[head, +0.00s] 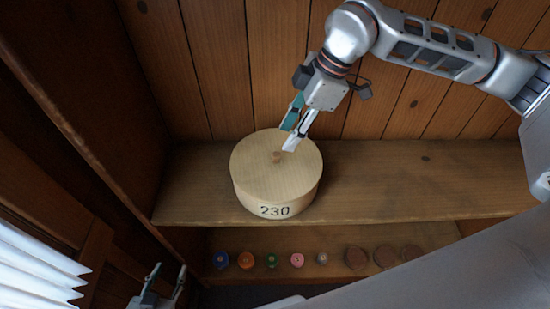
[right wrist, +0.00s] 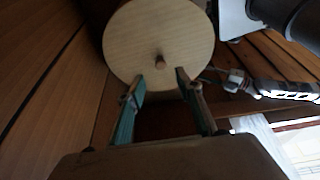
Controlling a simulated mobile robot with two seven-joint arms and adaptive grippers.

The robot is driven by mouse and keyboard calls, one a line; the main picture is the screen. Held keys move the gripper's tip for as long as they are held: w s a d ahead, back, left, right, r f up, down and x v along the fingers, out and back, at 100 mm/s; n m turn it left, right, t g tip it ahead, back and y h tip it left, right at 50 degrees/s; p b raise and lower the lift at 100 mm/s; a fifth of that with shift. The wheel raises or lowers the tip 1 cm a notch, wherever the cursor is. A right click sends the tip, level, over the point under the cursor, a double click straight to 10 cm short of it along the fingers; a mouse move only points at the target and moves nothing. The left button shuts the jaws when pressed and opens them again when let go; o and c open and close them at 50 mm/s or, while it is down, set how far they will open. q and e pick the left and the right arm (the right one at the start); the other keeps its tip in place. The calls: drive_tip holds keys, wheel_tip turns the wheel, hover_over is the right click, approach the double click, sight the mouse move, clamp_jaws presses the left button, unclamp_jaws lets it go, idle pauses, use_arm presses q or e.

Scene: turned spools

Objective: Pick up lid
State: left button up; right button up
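The lid (head: 258,165) is a round pale wooden disc with a small brown knob (head: 275,157) at its centre. It sits on a round wooden box (head: 275,210) marked 230 on the shelf. In the right wrist view the lid (right wrist: 150,25) and its knob (right wrist: 159,61) lie just beyond the fingertips. My right gripper (head: 288,138) is open over the lid, just right of the knob; its fingers (right wrist: 160,77) are apart with nothing between them. My left gripper (head: 168,270) is open and empty at the lower left, away from the box.
The upper shelf (head: 420,185) is clear to the right of the box. The lower shelf (head: 400,236) holds several small coloured spools (head: 246,260) and brown round pieces (head: 385,256) in a row. A plank wall (head: 220,70) stands behind and a dark side panel (head: 75,100) at left.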

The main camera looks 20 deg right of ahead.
sight(277, 154)
drive_tip(key=p+x, duration=0.1)
drive_tip(key=x, duration=0.6)
drive_tip(key=shift+f, duration=0.15)
clamp_jaws()
